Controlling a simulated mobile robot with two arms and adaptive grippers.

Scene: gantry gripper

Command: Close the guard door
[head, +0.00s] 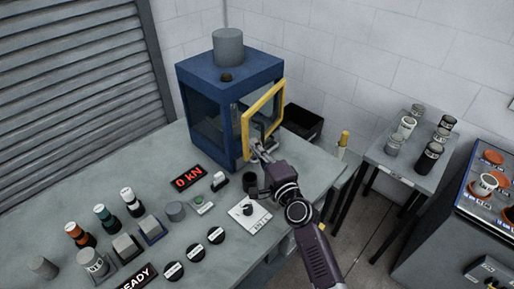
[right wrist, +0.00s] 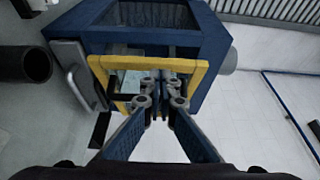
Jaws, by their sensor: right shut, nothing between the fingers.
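The guard door has a yellow frame (head: 263,94) with a clear pane, on the right-facing side of the blue machine (head: 232,133). In the head view it stands slightly out from the blue housing; how wide the gap is I cannot tell. My right gripper (head: 257,148) is shut and empty at the lower part of the door frame. In the right wrist view, the shut fingers (right wrist: 165,84) overlap the yellow frame (right wrist: 200,75), with the blue housing (right wrist: 216,42) behind. Whether they touch the frame I cannot tell. My left gripper is not in view.
The grey bench (head: 130,180) carries a red "0 kN" display (head: 188,177), a white card (head: 250,215) and several buttons and cylinders. A dark bin (head: 303,124) is behind the door. A small side table (head: 390,165) with grey and black pots stands at the right.

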